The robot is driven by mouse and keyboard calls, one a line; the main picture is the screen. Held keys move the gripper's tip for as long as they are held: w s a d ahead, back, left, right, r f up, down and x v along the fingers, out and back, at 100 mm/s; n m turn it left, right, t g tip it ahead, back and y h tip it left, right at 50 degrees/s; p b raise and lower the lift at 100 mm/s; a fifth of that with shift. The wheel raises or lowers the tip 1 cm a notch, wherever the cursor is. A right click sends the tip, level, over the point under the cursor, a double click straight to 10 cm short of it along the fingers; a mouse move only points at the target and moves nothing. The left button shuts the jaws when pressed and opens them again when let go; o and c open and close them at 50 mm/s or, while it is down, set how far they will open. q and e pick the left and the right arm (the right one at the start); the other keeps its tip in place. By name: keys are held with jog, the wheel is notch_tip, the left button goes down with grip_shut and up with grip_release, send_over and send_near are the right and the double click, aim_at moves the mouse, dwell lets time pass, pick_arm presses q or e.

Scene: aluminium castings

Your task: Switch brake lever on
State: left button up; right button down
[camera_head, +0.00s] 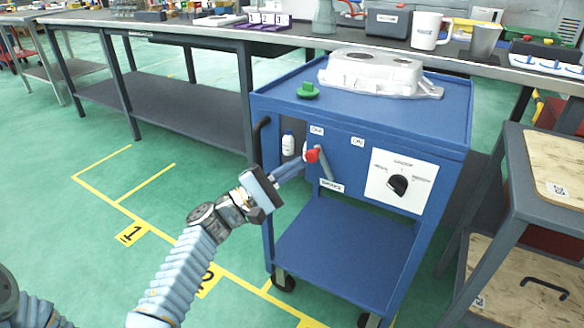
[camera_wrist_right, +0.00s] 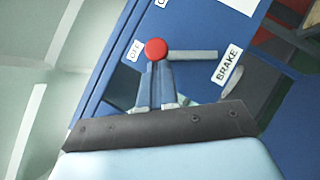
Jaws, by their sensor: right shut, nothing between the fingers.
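The brake lever (camera_head: 325,168) is a grey rod with a red ball knob (camera_head: 312,155) on the front of the blue cart. It tilts up and left, its knob just below the OFF label (camera_head: 316,130); the ON label (camera_head: 357,141) is to the right. The BRAKE label (camera_head: 332,187) is under the lever's base. My right gripper (camera_head: 302,160) is shut and empty, its fingertips at the left side of the knob. In the wrist view the knob (camera_wrist_right: 155,49) is right at the fingertips (camera_wrist_right: 157,72); contact is unclear. My left gripper is out of view.
The blue cart (camera_head: 440,118) carries an aluminium casting (camera_head: 370,75) and a green knobbed part (camera_head: 308,90). A black rotary dial (camera_head: 397,185) is on a white panel right of the lever.

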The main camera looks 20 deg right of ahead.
aim_at(310, 160)
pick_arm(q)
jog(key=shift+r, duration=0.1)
pick_arm(e)
jog(key=shift+r, duration=0.1)
pick_arm(q)
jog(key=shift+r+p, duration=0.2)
jog(key=shift+p, duration=0.15)
pick_arm(e)
jog(key=shift+s+r+m+g, duration=0.15)
jog(key=shift+m+g, duration=0.15)
jog(key=shift+m, duration=0.2)
